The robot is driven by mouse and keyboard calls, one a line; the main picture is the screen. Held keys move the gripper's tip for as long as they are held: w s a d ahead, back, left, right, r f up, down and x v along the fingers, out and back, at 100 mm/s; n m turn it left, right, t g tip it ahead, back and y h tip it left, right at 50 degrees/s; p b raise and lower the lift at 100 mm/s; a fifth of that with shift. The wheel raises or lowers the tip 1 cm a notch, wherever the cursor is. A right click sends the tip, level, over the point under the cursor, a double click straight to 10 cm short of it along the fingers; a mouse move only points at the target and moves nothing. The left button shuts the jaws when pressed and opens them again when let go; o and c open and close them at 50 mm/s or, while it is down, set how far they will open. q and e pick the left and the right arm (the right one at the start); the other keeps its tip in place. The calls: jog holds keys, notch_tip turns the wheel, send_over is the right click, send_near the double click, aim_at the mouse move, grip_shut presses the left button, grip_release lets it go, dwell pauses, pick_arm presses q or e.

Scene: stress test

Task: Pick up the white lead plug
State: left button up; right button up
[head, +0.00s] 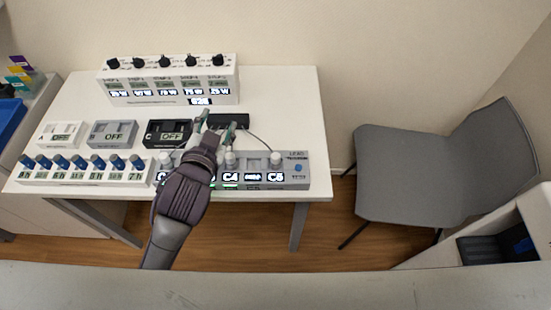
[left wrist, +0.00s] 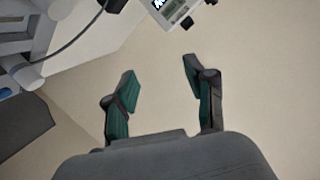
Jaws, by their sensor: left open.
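A grey lead panel (head: 297,178) lies at the table's front right, with white round-topped pieces along its back. A thin dark cable runs from a black block (head: 236,119) to the rightmost white piece (head: 276,158), which looks like the white lead plug. My left gripper (head: 214,124) reaches over the panel, left of that piece, its fingers toward the black block. It is open and empty. My arm hides part of the panel. In the left wrist view the fingers (left wrist: 160,70) are apart with only a plain pale surface between them. My right gripper is out of view.
A white unit (head: 168,90) with black knobs stands at the table's back. Three small boxes, including a black one marked OFF (head: 168,133), sit mid-table. A white strip with blue knobs (head: 80,174) lies front left. A grey chair (head: 420,180) stands at right.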

pick_arm(q)
jog(key=d+r+m+t+h, duration=0.2)
jog(key=d+r+m+h, duration=0.5)
jog(key=r, duration=0.3)
jog(key=d+r+m+t+h, duration=0.2)
jog(key=d+r+m+h, duration=0.5)
jog(key=r, duration=0.3)
jog(key=s+d+m+g+h, duration=0.3)
jog(key=s+d+m+g, duration=0.35)
jog(key=m+g, duration=0.45)
jog(key=s+d+m+g+h, duration=0.2)
jog(key=s+d+m+g, duration=0.4)
jog(key=m+g, duration=0.5)
jog(key=m+t+y, duration=0.3)
jog(key=m+y, duration=0.6)
jog(key=y, duration=1)
send_near(275, 156)
jog(key=f, duration=0.1)
jog(key=f+p, duration=0.1)
jog(key=f, duration=0.3)
jog(key=shift+d+f+p, duration=0.1)
jog(key=shift+d+p, duration=0.3)
jog(key=shift+d+f+p, duration=0.1)
jog(key=shift+f+p, duration=0.4)
jog(key=shift+f, duration=0.1)
notch_tip(275, 156, down, 4)
jog(key=shift+d+r+p, duration=0.2)
jog(key=shift+p, duration=0.45)
jog(key=shift+f, duration=0.3)
grip_shut()
